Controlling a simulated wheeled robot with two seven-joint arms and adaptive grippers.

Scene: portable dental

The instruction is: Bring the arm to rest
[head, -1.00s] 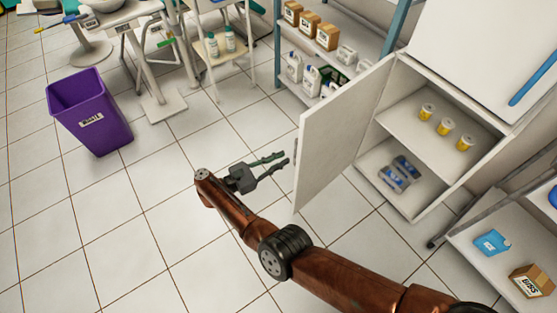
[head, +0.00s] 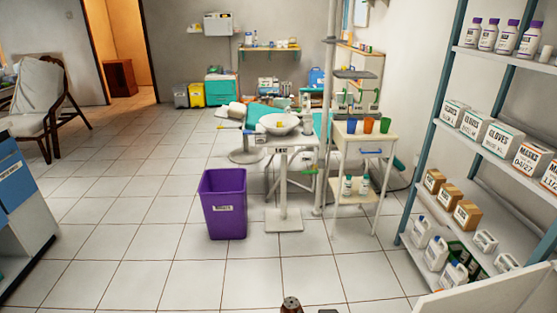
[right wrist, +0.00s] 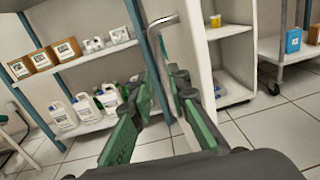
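My right gripper (right wrist: 162,90) shows in the right wrist view with its two green-padded fingers apart and nothing held between them. A white cabinet door (right wrist: 201,75) with a bent metal handle (right wrist: 163,22) stands just beyond the fingers; I cannot tell whether they touch. In the head view only a small brown tip of my arm (head: 291,304) shows at the bottom edge. The right gripper's fingers are not clearly seen there. My left gripper is in no view.
A shelf rack (head: 408,208) with boxes and jugs stands at the right. A white panel (head: 485,299) fills the lower right corner. A purple bin (head: 223,205), a dental unit with basin (head: 279,124) and a small cart (head: 364,143) stand ahead.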

